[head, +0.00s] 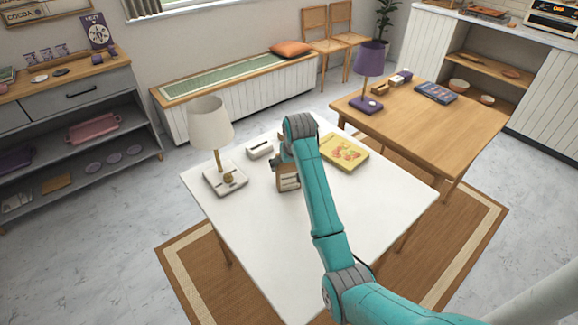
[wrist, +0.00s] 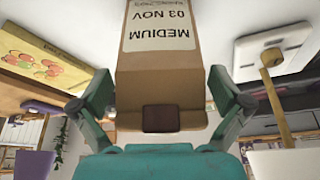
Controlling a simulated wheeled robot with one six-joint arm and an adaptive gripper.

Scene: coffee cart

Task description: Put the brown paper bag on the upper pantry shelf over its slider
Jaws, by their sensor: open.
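The brown paper bag (head: 288,181) stands on the white table (head: 345,225) and is partly hidden behind my arm in the head view. In the wrist view, which is upside down, the bag (wrist: 160,75) fills the middle, with a white label reading MEDIUM and 03 NOV. My gripper (wrist: 160,95) is open, with one finger on each side of the bag. A gap shows between the bag and the right finger; contact at the left is unclear. A wooden shelf (head: 497,68) shows inside the white panelled cabinet (head: 424,38) at the right rear. I cannot identify a slider.
A white-shaded lamp (head: 211,125) stands left of the bag. A white box (head: 259,150) and a yellow book (head: 344,151) are also close to it. A wooden table (head: 450,125) with a purple lamp (head: 368,65) stands between the white table and cabinet.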

